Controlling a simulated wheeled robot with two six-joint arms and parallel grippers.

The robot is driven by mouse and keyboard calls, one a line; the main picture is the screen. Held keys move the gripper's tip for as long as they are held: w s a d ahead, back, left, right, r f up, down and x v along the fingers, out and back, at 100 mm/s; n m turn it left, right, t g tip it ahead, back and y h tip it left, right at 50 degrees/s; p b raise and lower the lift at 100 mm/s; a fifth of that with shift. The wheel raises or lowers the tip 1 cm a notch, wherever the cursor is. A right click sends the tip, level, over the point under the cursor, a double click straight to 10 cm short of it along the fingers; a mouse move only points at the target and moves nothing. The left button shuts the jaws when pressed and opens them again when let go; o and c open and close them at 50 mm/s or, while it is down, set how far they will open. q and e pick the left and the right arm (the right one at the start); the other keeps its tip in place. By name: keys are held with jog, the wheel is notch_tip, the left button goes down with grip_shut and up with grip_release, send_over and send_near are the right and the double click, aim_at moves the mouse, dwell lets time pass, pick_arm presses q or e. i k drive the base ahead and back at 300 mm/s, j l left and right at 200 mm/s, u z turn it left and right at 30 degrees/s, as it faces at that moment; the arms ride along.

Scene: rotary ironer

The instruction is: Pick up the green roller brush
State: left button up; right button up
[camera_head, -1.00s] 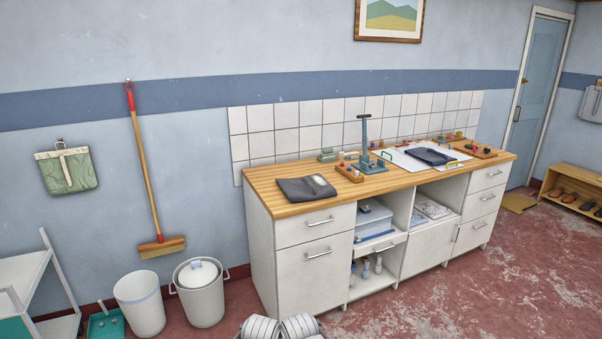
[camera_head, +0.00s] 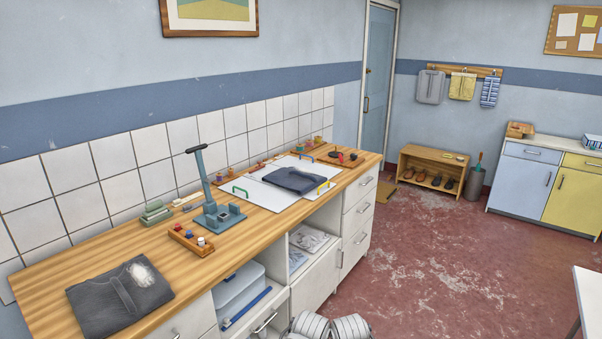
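I cannot make out a clear green roller brush in the head view. A small green loop-shaped piece (camera_head: 240,191) stands at the left edge of a white board (camera_head: 262,196) on the wooden counter. Stacked green blocks (camera_head: 155,213) lie near the tiled wall. Something thin and greenish (camera_head: 479,160) sticks up from a grey bin by the shoe rack; it is too small to tell what it is.
On the counter (camera_head: 45,279) are a grey folded garment (camera_head: 118,297) with a white patch, a blue press stand (camera_head: 218,213), a small peg tray (camera_head: 191,242) and a dark folded garment (camera_head: 293,180). Red floor (camera_head: 430,255) is open to the right. A white table corner (camera_head: 590,290) juts in.

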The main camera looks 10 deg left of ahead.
aim_at(152, 209)
jog(key=i+z, duration=0.35)
jog(key=i, duration=0.65)
jog(key=i+u, duration=0.35)
jog(key=i+l+u, duration=0.3)
jog(key=i+j, duration=0.05)
